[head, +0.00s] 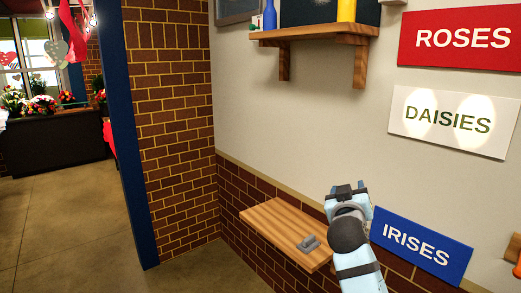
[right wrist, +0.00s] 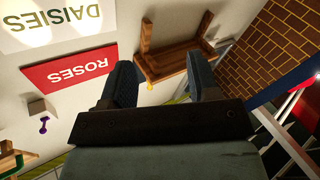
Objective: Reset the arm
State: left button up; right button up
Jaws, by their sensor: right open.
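My right arm (head: 351,238), light blue with dark bands and a dark round joint, rises from the bottom of the head view. It stands in front of the wall, between a low wooden shelf and the blue IRISES sign. My right gripper (right wrist: 160,66) shows in the right wrist view with its two dark fingers spread apart. Nothing is between them; the upper wooden shelf (right wrist: 172,62) appears beyond them. That view looks upside down. My left gripper is in neither view.
The low wooden shelf (head: 268,226) carries a small grey object (head: 309,243). Signs hang on the wall: ROSES (head: 461,38), DAISIES (head: 448,122), IRISES (head: 420,246). The upper shelf (head: 315,33) holds a blue bottle (head: 269,16) and a yellow one (head: 346,11). The floor at left is open.

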jog(key=s+f+n+g+y+p, duration=0.1)
jog(key=s+f+y, duration=0.1)
jog(key=s+f, duration=0.5)
jog(key=s+a+f+n+g+y+p, duration=0.1)
jog(key=s+f+y, duration=0.15)
jog(key=f, duration=0.95)
jog(key=s+f+n+g+y, duration=0.1)
jog(key=s+f+g+y, duration=0.1)
jog(key=s+f, duration=0.55)
jog(key=s+f+g+y+p, duration=0.1)
jog(key=s+f, duration=0.5)
jog(key=s, duration=0.4)
jog(key=s+f+g+y+p, duration=0.1)
jog(key=s+f, duration=0.6)
jog(key=s, duration=0.4)
jog(key=shift+a+m+g, duration=0.3)
jog(key=shift+a+m, duration=0.05)
jog(key=shift+m, duration=0.05)
jog(key=shift+w+y, duration=0.1)
jog(key=shift+y, duration=0.15)
